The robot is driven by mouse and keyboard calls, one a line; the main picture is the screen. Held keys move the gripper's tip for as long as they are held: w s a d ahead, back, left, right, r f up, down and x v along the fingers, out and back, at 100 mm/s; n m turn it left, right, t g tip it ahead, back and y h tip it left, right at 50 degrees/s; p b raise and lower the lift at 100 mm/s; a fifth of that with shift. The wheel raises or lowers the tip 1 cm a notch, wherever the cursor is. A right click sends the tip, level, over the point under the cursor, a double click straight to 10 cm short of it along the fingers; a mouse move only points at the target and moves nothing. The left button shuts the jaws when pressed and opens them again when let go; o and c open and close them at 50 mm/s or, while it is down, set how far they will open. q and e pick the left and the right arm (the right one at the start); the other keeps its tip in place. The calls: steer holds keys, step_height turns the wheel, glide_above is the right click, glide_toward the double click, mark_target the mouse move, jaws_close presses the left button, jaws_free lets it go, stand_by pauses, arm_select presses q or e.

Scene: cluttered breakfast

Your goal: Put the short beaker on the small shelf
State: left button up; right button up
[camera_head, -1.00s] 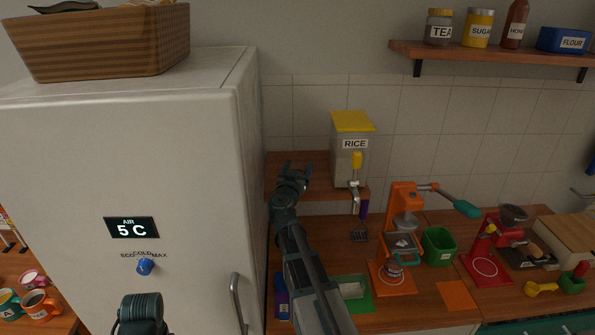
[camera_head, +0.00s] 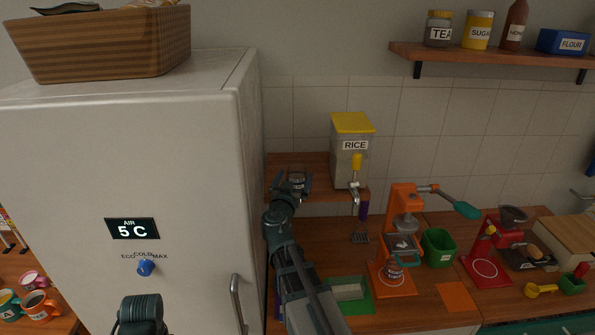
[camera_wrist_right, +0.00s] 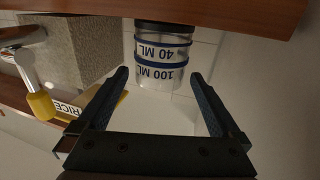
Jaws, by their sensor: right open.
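The short beaker (camera_wrist_right: 160,58) is a clear cup with blue bands marked 40 ML and 100 ML and something dark at its base. It stands on the small wooden shelf (camera_head: 320,187), left of the rice dispenser. In the head view the beaker (camera_head: 297,171) is partly hidden by my right gripper (camera_head: 292,184). In the right wrist view, which is upside down, my right gripper (camera_wrist_right: 160,76) is open. Its fingertips are apart on either side of the beaker, with gaps showing. My left gripper is out of view.
The rice dispenser (camera_head: 352,145) stands close to the right on the same shelf. The tall white fridge (camera_head: 190,180) is close to the left. Below are an orange press (camera_head: 402,235), a green bin (camera_head: 438,246) and a red machine (camera_head: 487,250) on the counter.

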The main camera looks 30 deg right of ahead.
steer(key=v, duration=0.6)
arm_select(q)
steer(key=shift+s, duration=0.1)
arm_select(e)
steer(key=shift+s, duration=0.15)
stand_by(0.3)
